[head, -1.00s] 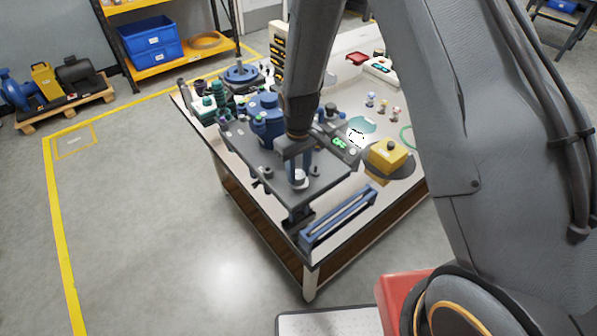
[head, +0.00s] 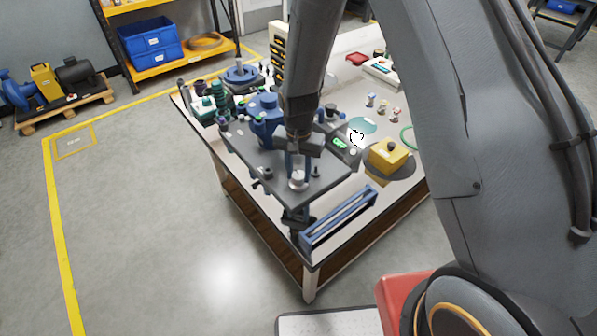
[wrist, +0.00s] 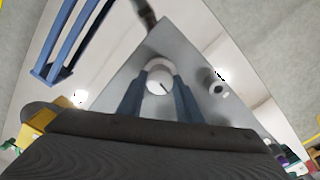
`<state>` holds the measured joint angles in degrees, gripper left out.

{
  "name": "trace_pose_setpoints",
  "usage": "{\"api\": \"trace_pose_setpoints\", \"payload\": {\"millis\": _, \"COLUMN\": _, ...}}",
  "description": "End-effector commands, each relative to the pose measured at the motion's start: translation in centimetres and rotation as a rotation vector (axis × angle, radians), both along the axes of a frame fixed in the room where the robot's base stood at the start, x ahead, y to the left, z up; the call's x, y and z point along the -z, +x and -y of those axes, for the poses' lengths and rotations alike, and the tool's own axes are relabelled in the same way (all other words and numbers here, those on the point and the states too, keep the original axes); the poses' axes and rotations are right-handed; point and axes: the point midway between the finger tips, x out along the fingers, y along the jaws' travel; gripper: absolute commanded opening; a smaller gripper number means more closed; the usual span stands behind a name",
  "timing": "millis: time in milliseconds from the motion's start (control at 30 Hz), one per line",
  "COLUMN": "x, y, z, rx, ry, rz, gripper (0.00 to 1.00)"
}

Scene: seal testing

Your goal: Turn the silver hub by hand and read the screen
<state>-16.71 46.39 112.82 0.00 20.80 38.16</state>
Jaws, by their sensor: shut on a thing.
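The silver hub (wrist: 159,80) is a round, pale disc with a dark line on its face, on the grey plate of the test rig. In the head view the hub (head: 297,181) sits near the plate's front corner. My gripper (wrist: 160,88) comes down over it, with one blue finger on each side, shut on the hub. In the head view my gripper (head: 298,170) hides part of the hub. The small screen (head: 340,144) on the rig shows green characters that look like "OFF".
A blue rail frame (head: 338,218) lies at the bench's front edge. A yellow block (head: 388,156) stands to the right of the rig. A blue housing (head: 265,118) stands behind the hub. A small post (wrist: 218,88) rises from the plate beside my gripper.

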Motion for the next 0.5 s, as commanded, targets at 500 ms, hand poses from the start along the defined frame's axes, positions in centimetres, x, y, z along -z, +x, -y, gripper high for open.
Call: {"api": "trace_pose_setpoints", "payload": {"millis": 500, "x": -0.07, "y": 0.05, "z": -0.04, "rx": 0.25, "ry": 0.0, "rz": 0.001, "gripper": 0.1}}
